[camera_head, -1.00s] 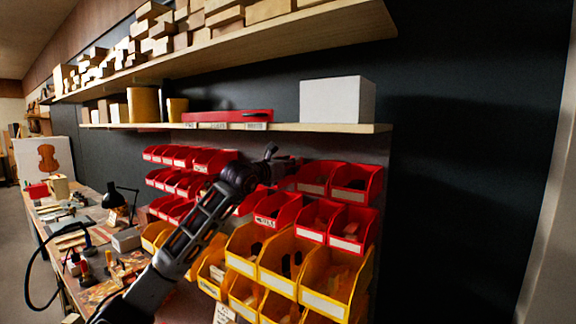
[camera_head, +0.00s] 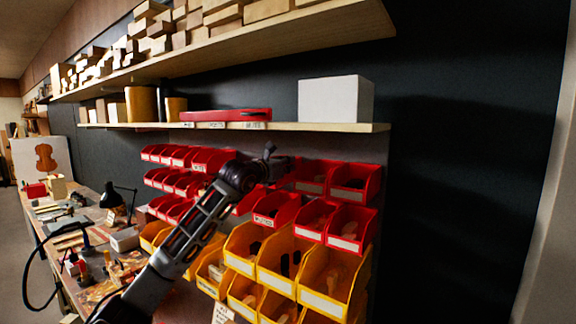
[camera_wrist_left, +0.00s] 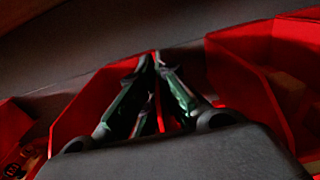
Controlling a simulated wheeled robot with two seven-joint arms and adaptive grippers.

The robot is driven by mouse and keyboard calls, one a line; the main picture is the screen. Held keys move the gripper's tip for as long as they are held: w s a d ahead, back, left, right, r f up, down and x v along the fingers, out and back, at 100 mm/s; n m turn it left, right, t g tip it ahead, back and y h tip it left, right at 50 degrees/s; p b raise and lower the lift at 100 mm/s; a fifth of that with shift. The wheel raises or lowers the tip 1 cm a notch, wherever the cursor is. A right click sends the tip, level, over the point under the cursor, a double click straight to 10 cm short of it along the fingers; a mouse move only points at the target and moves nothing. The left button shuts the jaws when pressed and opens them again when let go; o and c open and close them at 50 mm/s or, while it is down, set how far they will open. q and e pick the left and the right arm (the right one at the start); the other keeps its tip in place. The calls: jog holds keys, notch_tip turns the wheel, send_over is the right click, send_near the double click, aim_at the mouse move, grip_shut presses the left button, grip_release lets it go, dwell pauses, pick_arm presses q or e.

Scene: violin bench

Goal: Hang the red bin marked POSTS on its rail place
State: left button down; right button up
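Red bins hang in rows under the lower shelf; I cannot read the word POSTS on any label. My left gripper (camera_head: 272,166) is at the top red row, just left of two red bins (camera_head: 312,176) at its right end, and the arm hides part of the rows. In the left wrist view the fingers (camera_wrist_left: 153,62) are nearly together, with a thin red wall between them. This wall seems to belong to the red bin (camera_wrist_left: 84,105) around the fingers. Its label and whether it hangs on the rail are hidden. My right gripper is not in view.
A wooden shelf (camera_head: 290,127) with a white box (camera_head: 336,99) and a red case (camera_head: 226,115) runs just above the gripper. Yellow bins (camera_head: 323,282) hang below the red ones. Another red bin (camera_wrist_left: 235,75) stands close at the right. The dark wall (camera_head: 470,180) is bare.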

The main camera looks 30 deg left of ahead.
pick_arm(q)
jog(key=shift+r, duration=0.1)
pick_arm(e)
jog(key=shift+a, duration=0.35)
pick_arm(q)
jog(key=shift+r, duration=0.3)
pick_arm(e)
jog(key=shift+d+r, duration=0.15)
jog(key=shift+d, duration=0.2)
pick_arm(q)
jog(key=shift+r, duration=0.2)
dwell(0.4)
jog(key=shift+r+p, duration=0.15)
jog(key=shift+p, duration=0.15)
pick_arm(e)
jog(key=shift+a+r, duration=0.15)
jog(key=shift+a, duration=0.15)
pick_arm(q)
jog(key=shift+r, duration=0.15)
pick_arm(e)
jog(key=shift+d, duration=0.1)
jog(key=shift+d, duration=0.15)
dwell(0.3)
pick_arm(q)
jog(key=shift+s+b, duration=0.45)
jog(key=shift+s, duration=0.05)
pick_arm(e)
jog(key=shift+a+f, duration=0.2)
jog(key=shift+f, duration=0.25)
